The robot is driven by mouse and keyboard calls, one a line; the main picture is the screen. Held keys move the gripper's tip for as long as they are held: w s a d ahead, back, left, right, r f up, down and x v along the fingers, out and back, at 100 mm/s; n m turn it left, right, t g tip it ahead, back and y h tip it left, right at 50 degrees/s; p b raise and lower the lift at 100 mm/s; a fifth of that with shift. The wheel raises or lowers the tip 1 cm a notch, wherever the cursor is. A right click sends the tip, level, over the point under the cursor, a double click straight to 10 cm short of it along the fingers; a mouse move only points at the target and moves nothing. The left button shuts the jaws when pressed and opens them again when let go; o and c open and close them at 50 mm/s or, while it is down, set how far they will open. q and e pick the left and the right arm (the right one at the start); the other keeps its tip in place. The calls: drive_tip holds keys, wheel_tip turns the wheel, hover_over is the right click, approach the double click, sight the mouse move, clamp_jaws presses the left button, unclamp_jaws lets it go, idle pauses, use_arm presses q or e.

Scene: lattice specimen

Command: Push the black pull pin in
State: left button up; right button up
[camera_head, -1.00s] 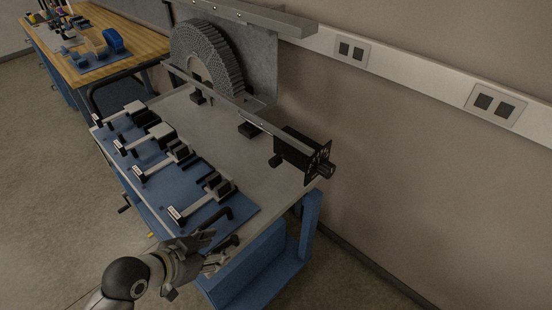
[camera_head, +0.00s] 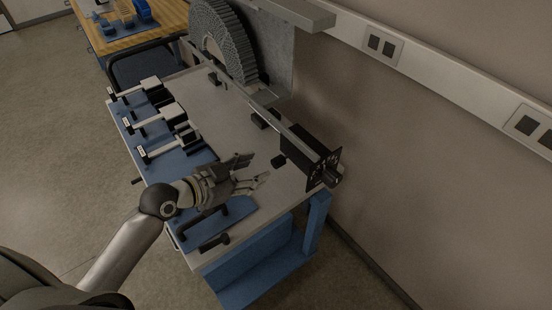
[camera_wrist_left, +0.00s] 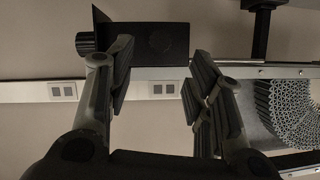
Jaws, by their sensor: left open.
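A short black knob (camera_head: 278,161), which looks like the pull pin, sticks out from the near side of a black box (camera_head: 300,145) at the right end of the rail. In the left wrist view, a faint dark round shape (camera_wrist_left: 161,40) on the box face may be this knob end-on. My left gripper (camera_head: 255,170) is open and empty. Its fingertips point at the box and appear a little short of the knob; I cannot tell the exact gap. In the wrist view the box lies beyond the spread fingers (camera_wrist_left: 158,62). My right gripper is not in view.
A black dial (camera_head: 334,172) on a square plate ends the box. The rail (camera_head: 248,101) runs left past a grey lattice arch (camera_head: 222,40). Several clamps stand on the blue mat (camera_head: 152,157) left of my gripper. The grey tabletop (camera_head: 222,128) is clear in the middle.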

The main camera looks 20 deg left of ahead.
sight(274, 163)
use_arm(q)
drive_tip(key=p+x, duration=0.1)
drive_tip(key=x, duration=0.5)
drive_tip(key=shift+w+d, duration=0.2)
drive_tip(key=shift+w, duration=0.05)
drive_tip(key=shift+p+x, duration=0.35)
drive_tip(key=shift+x, duration=0.45)
drive_tip(key=shift+f, duration=0.15)
drive_tip(key=shift+c, duration=0.4)
clamp_jaws()
